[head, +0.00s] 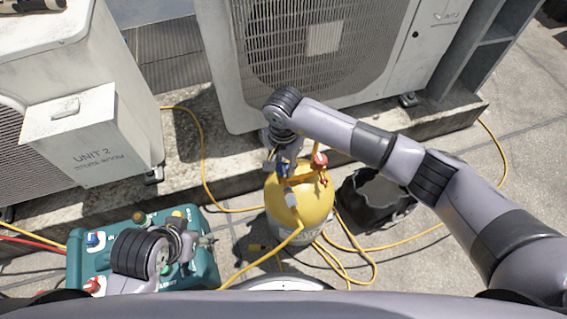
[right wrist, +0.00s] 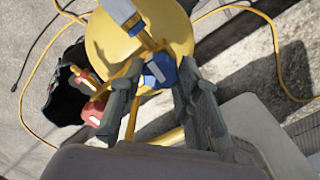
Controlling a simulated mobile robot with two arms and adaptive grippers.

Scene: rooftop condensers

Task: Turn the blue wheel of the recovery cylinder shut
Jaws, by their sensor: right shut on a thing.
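The yellow recovery cylinder (head: 300,205) stands on the rooftop floor in the middle of the head view; its top also shows in the right wrist view (right wrist: 108,40). My right gripper (head: 279,163) reaches down over its valve top. In the right wrist view the blue wheel (right wrist: 160,70) lies between the fingertips of my right gripper (right wrist: 156,82), which is shut on it. In the head view the gripper largely hides the blue wheel. A red wheel (head: 320,160) sits beside it on the valve. My left gripper (head: 180,243) is over the teal machine, its fingers unclear.
The teal machine (head: 85,268) stands at lower left. A black bucket (head: 372,225) stands right of the cylinder. Yellow hoses (head: 205,165) loop across the floor around it. Condenser units, one marked Unit 2 (head: 60,130), stand behind on a concrete ledge (head: 440,125).

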